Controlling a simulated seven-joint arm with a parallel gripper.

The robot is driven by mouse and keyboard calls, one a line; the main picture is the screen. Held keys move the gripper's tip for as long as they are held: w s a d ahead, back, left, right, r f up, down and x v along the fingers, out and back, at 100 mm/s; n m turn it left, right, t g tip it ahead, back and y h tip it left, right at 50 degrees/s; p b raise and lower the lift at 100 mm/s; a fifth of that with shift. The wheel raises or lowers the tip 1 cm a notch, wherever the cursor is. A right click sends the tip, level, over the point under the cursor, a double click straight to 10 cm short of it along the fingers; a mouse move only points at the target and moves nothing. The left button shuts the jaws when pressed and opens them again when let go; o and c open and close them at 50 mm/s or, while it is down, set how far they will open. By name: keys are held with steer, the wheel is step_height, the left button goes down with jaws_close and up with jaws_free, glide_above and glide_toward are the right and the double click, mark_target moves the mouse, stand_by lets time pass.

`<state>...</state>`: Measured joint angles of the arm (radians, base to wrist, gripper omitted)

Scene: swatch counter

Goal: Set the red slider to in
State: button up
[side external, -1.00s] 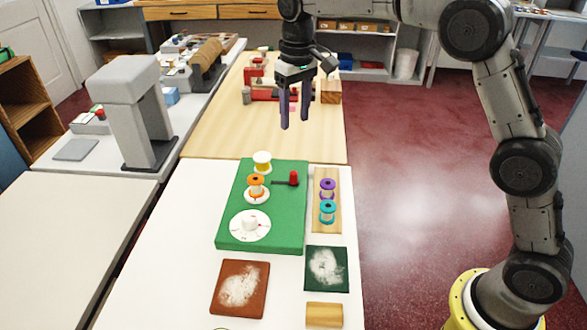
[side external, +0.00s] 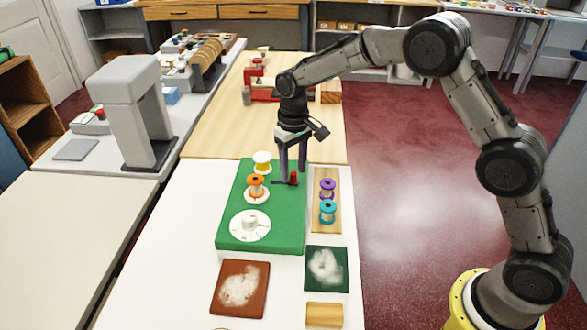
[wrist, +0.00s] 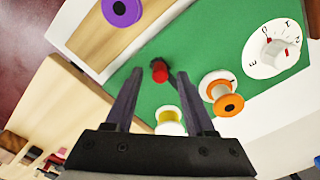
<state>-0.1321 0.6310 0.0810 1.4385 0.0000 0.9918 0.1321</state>
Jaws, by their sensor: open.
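The red slider (side external: 293,178) is a small upright red knob at the right end of a dark slot (side external: 280,183) on the green board (side external: 275,229). My gripper (side external: 291,175) is open and pointed down over the board. Its fingers (wrist: 156,88) stand on either side of the knob. I cannot tell whether either finger touches it.
On the board are an orange spool (side external: 256,186), a yellow spool (side external: 262,160) and a white dial (side external: 250,224). A wooden strip at right (side external: 317,226) holds a purple spool (side external: 327,187) and a teal spool (side external: 327,212). Two cloth swatches lie in front.

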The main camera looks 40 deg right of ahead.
steer(key=shift+f, duration=0.3)
jaws_close()
stand_by(1.3)
